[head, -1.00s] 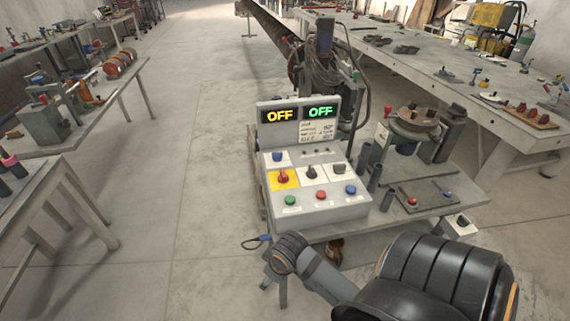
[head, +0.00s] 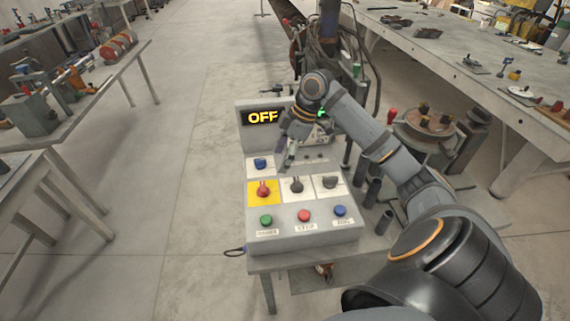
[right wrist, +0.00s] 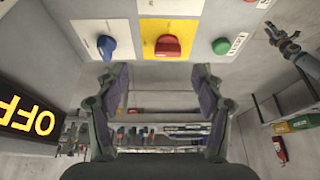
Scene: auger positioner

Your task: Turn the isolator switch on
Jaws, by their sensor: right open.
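The control box (head: 256,222) stands on a table, with a red rotary switch (head: 263,188) on a yellow plate, which I take as the isolator switch. The switch also shows at the top of the right wrist view (right wrist: 168,47). A display (head: 263,117) above reads OFF in yellow; a green display beside it is mostly hidden by my right arm. My right gripper (head: 287,155) is over the panel, behind and right of the switch. In the right wrist view its fingers (right wrist: 160,85) are apart, empty and clear of the switch. What looks like my left gripper (right wrist: 284,42) shows there, small.
Around the switch are a blue knob (head: 260,164), two dark knobs (head: 297,184) (head: 329,181), and green (head: 266,219), red (head: 304,215) and blue (head: 340,211) buttons. A machine with cables stands behind. The floor left of the box is clear.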

